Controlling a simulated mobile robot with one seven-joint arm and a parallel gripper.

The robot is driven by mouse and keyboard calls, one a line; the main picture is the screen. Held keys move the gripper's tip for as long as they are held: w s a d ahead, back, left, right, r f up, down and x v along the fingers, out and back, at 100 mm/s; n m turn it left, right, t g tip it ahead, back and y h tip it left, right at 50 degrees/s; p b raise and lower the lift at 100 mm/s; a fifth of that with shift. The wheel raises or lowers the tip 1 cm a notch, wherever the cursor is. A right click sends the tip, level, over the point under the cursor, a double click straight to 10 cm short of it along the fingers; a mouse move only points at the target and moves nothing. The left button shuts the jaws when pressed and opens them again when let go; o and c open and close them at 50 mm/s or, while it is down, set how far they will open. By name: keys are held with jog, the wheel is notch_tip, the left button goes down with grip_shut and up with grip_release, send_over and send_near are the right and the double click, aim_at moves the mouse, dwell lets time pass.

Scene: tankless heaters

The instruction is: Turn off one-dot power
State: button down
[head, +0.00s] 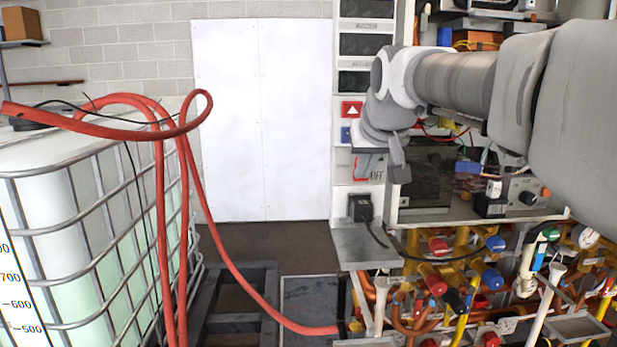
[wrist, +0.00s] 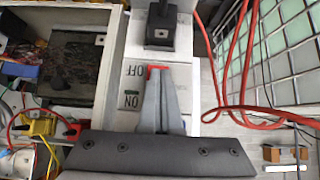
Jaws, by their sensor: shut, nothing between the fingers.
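A white power switch plate (head: 361,168) with a red part and the letters OFF is on the narrow white panel in the head view. A bit of the red part (wrist: 158,68) shows at my fingertips. My gripper (wrist: 155,76) is shut and empty, in front of the plate, and hides most of the switch. I cannot tell whether it touches, how the switch is set, or see a dot mark. In the head view my gripper (head: 398,165) is just right of the plate.
A black plug (head: 360,208) with a cable is below the plate. An open heater unit (head: 428,178) and many pipes and valves are to the right. A caged white tank (head: 85,225) and red hoses (head: 160,220) are at the left.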

jog(key=shift+w+r, duration=0.1)
jog(key=shift+r, duration=0.05)
jog(key=shift+r+p, duration=0.8)
jog(key=shift+r, duration=0.25)
